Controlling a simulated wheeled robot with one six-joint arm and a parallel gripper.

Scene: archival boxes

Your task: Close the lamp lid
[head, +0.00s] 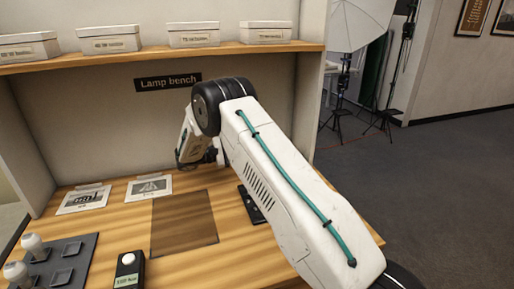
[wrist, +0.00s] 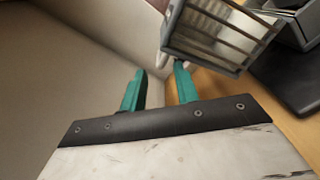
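In the wrist view, a slatted frame with a pale inner face (wrist: 215,32) stands tilted at the top right, beside a grey housing (wrist: 303,22) on a dark base (wrist: 290,82). It looks like the lamp's lid, raised. My gripper (wrist: 160,72) has two teal fingers standing apart with nothing between them. The right fingertip is close to the frame's lower left corner; I cannot tell whether they touch. In the head view, my arm hides the lamp except for part of its dark base (head: 252,204). My fingers are hidden there too.
The wooden bench (head: 115,240) has a brown mat (head: 184,222), two picture cards (head: 149,187), a grey tray with bulbs (head: 62,260) and a black block with a white knob (head: 128,268). A shelf with white boxes (head: 110,38) is above; bench walls are behind and left.

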